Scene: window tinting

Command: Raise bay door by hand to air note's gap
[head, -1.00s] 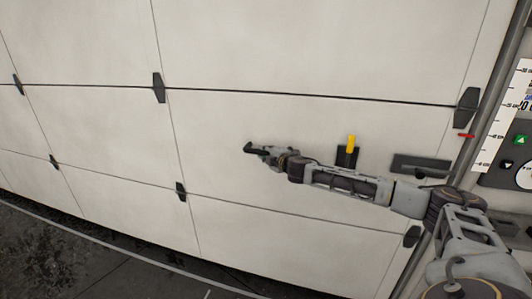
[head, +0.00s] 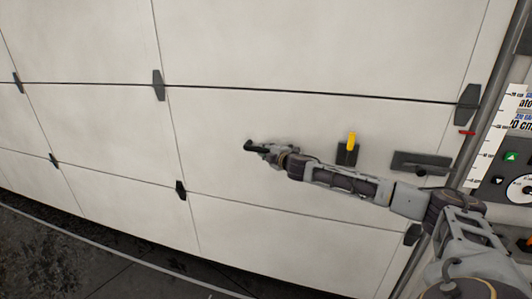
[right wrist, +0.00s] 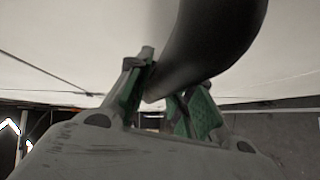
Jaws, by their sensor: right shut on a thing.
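The white panelled bay door (head: 300,60) fills most of the head view. My right gripper (head: 258,149) is at its lower part, shut on a black handle (head: 249,145). In the right wrist view, the curved black handle (right wrist: 205,45) runs between the green-padded fingers (right wrist: 165,100). A red pointer (head: 466,132) is at the door's right side, beside a white scale (head: 492,140). A note (head: 522,115) right of the scale is cut off by the frame; part of it reads "0 cm". The door's bottom edge stands above dark floor. My left gripper is out of view.
A yellow lever (head: 351,142) on a black plate and a dark latch plate (head: 421,164) are on the door, right of the gripper. A grey control panel (head: 508,180) with green and dark buttons is at the right edge. Dark floor (head: 60,260) shows lower left.

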